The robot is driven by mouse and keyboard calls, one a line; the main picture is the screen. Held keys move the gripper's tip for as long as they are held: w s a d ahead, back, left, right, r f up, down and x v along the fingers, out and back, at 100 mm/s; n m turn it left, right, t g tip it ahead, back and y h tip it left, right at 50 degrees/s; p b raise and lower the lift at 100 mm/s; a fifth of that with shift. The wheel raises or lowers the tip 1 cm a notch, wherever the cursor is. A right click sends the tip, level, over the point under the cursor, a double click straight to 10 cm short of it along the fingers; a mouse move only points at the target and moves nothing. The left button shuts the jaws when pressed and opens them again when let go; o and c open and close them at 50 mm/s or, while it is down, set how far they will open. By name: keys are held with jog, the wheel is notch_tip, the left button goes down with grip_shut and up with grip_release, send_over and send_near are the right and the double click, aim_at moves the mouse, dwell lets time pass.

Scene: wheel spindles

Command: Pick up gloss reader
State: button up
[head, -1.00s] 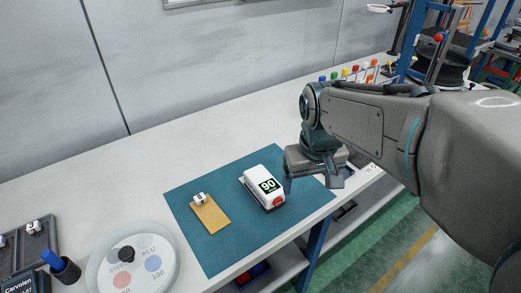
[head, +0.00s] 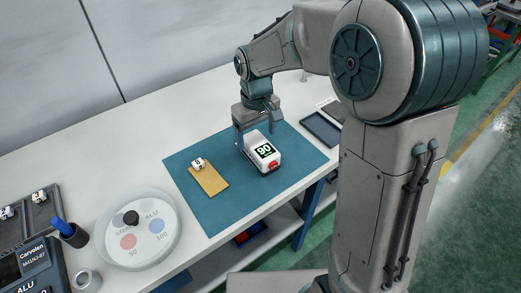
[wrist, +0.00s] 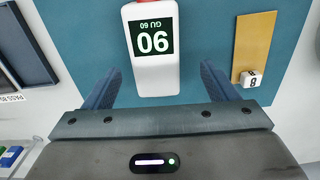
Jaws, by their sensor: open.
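The gloss reader (head: 262,152) is a white block with a dark green display reading 90 and a red part at its near end. It lies on the teal mat (head: 205,222). My gripper (head: 257,139) is over its far end, pointing down. In the wrist view the gloss reader (wrist: 155,75) sits ahead of and between the two blue fingers of my gripper (wrist: 160,85), with a gap on each side. The fingers are apart and hold nothing. How far the fingertips are above the mat is hard to tell.
A tan plate (head: 210,181) with a small white numbered block (head: 198,163) lies left of the reader. A dark tray (head: 321,128) is to the right. A round dial disc (head: 139,243) and pen cup (head: 74,236) stand at left.

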aim_at(258, 143)
jog(key=shift+w+d+f+p, duration=0.15)
jog(key=shift+f+p, duration=0.1)
jog(key=shift+f, duration=1.25)
jog(key=shift+w+d+f+p, duration=0.1)
jog(key=shift+f+p, duration=0.15)
jog(key=shift+f, duration=1.25)
jog(key=c, duration=1.3)
jog(key=shift+c, duration=1.2)
jog(key=shift+r, duration=0.15)
